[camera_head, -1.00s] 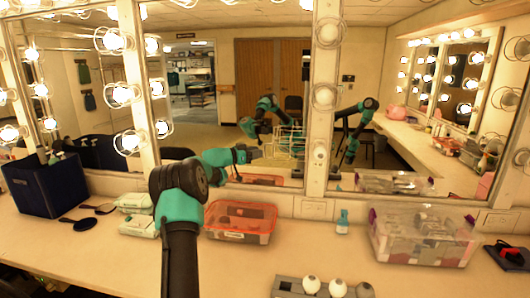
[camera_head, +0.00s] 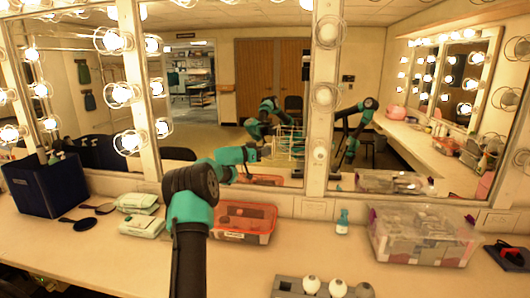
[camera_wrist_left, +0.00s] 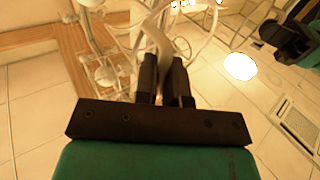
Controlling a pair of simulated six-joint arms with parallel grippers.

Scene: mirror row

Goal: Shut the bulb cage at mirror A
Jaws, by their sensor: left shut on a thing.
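My left gripper (camera_head: 254,155) is at the end of the teal and black arm, in front of the middle mirror (camera_head: 215,110), small and hard to make out there. The left wrist view shows its two dark fingers (camera_wrist_left: 161,80) shut on a pale curved strip, apparently part of the bulb cage (camera_wrist_left: 156,42). Thin wire loops and pale bulbs surround the fingertips in that view. In the head view thin wire lines (camera_head: 290,142) show right of the gripper; I cannot tell whether they are reflected. The cage's latch is not visible. My right gripper shows at most as a blurred reflection.
Caged bulbs line the mirror posts (camera_head: 323,100). On the counter (camera_head: 130,265) stand an orange-rimmed bin (camera_head: 243,236), a clear bin (camera_head: 420,245), a small blue bottle (camera_head: 342,222), white packs (camera_head: 140,215), a dark blue box (camera_head: 45,187) and a grey holder with round white things (camera_head: 288,287).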

